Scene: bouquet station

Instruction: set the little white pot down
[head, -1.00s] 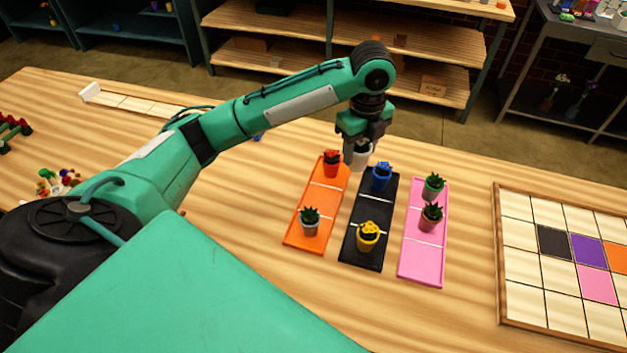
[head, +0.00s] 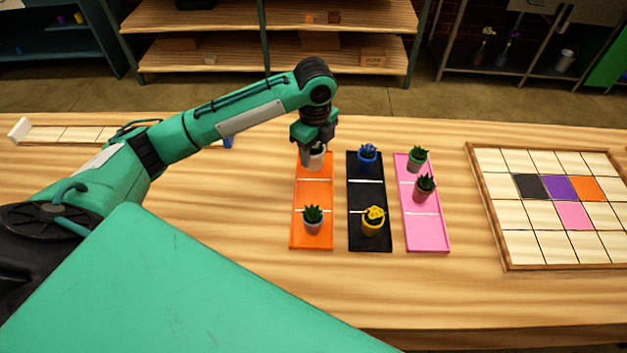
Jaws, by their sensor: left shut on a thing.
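My left gripper (head: 315,139) is shut on the little white pot (head: 318,158), pointing down. In the picture the pot overlaps the far end of the orange tray (head: 313,188); I cannot tell whether it touches it. My right gripper is out of view.
A framed tile board (head: 522,249) with some coloured squares lies on the right of the wooden table (head: 250,225). A pale strip tray (head: 70,135) lies at the far left. Shelves (head: 270,62) stand behind the table. Table in front of the trays is clear.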

